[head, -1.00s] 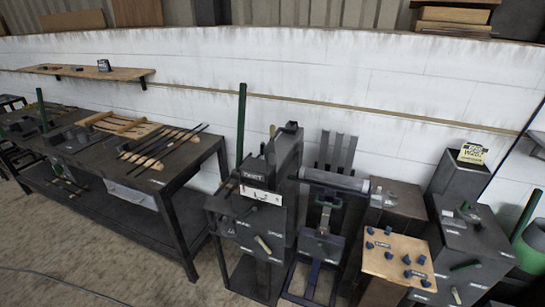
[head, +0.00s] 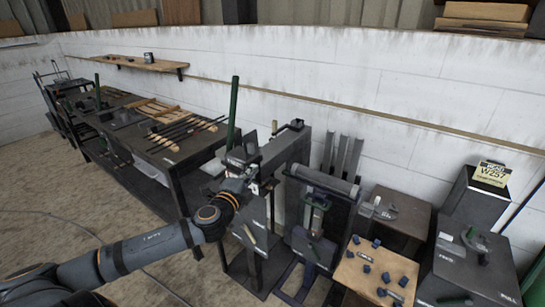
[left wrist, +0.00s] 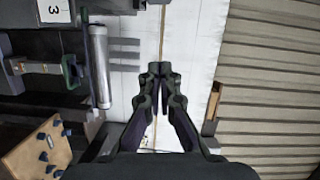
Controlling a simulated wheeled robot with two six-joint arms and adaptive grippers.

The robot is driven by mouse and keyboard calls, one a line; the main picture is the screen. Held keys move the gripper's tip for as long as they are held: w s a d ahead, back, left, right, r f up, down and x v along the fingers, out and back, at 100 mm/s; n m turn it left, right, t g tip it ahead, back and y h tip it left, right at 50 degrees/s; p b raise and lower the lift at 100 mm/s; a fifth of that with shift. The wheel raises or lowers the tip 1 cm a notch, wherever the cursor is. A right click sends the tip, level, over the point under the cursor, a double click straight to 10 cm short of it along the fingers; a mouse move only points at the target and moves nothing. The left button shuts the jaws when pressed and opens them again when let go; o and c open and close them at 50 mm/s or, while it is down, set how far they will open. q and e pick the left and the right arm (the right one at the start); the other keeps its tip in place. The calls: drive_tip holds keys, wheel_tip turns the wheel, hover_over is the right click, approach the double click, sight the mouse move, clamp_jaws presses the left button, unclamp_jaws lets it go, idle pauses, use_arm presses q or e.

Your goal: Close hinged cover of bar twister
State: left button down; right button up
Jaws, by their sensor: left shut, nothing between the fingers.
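The machine that seems to be the bar twister (head: 284,150) is a dark grey unit on a stand in the head view, beside a green upright pole (head: 233,112). My left arm reaches across from the left, and its gripper (head: 247,170) is in front of the machine's upper left part, hiding some of it. I cannot tell whether they touch, or how far open the hinged cover is. In the left wrist view the left gripper's fingertips (left wrist: 155,68) meet, with nothing between them. My right gripper is not in view.
A roller machine (head: 322,180) stands just right of it; its roller (left wrist: 98,65) shows in the left wrist view. A wooden board with several blue knobs (head: 350,270) is nearer right. A workbench with bars (head: 180,150) is left. The white wall (head: 300,75) runs behind.

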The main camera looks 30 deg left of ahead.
sight(254, 152)
use_arm(q)
drive_tip(key=w+a+p, duration=0.1)
drive_tip(key=w+a, duration=0.1)
drive_tip(key=w, duration=0.1)
drive_tip(key=w+a+p, duration=0.1)
drive_tip(key=w+a, duration=0.1)
drive_tip(key=w, duration=0.1)
drive_tip(key=w+a+p, duration=0.1)
drive_tip(key=w+a, duration=0.1)
drive_tip(key=w, duration=0.1)
drive_tip(key=shift+w+a+f, duration=0.1)
drive_tip(key=shift+w+f, duration=0.1)
drive_tip(key=shift+w, duration=0.2)
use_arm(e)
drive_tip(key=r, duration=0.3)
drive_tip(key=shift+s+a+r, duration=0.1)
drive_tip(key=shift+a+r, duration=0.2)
use_arm(q)
drive_tip(key=shift+w+f, duration=0.1)
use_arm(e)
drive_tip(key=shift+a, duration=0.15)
